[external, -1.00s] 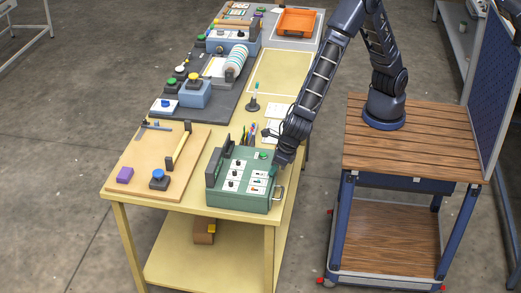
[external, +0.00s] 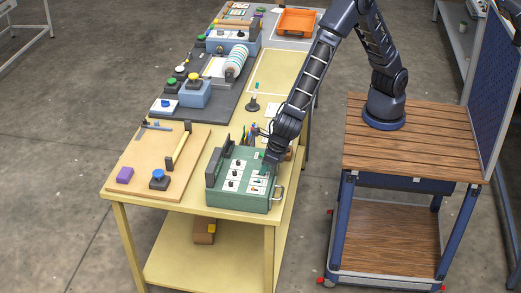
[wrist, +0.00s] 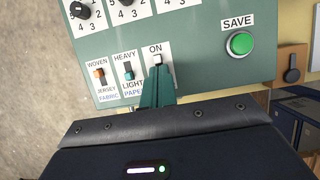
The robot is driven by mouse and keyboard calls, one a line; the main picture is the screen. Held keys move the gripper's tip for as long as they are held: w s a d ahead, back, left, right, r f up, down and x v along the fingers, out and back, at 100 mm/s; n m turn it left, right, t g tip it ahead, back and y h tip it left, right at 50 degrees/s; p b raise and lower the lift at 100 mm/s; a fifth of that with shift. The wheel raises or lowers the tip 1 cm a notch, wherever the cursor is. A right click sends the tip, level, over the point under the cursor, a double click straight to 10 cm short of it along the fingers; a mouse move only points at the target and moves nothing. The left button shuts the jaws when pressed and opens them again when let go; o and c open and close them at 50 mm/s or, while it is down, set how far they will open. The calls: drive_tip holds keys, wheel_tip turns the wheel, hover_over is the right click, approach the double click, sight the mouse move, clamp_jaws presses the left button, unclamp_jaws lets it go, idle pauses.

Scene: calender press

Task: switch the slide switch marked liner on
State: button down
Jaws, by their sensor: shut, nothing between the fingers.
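The green control box (external: 240,196) stands on the near end of the yellow table, and its panel (wrist: 205,75) fills the top of the wrist view. A slide switch with a pale knob (wrist: 157,60) sits under the word ON. Its knob shows close below that word. The lower part of its slot and any name below are hidden by my fingers, so I cannot read "liner". My gripper (wrist: 157,72) is shut and empty, its green fingertips just below the knob; I cannot tell if they touch it. It also shows over the panel in the external view (external: 264,163).
To the left are the fabric switch (wrist: 99,74) with an orange knob and the paper switch (wrist: 128,76) with a bluish knob. A green SAVE button (wrist: 240,43) is at the right. Rotary knobs (wrist: 79,9) lie above. A metal handle (external: 280,192) is on the box's side.

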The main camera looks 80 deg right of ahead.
sight(270, 176)
idle(0.4)
drive_tip(key=shift+s+r, duration=0.1)
drive_tip(key=shift+s, duration=0.3)
drive_tip(key=s, duration=0.2)
drive_tip(key=shift+s, duration=0.35)
drive_tip(key=v, duration=1)
drive_tip(key=shift+s, duration=0.2)
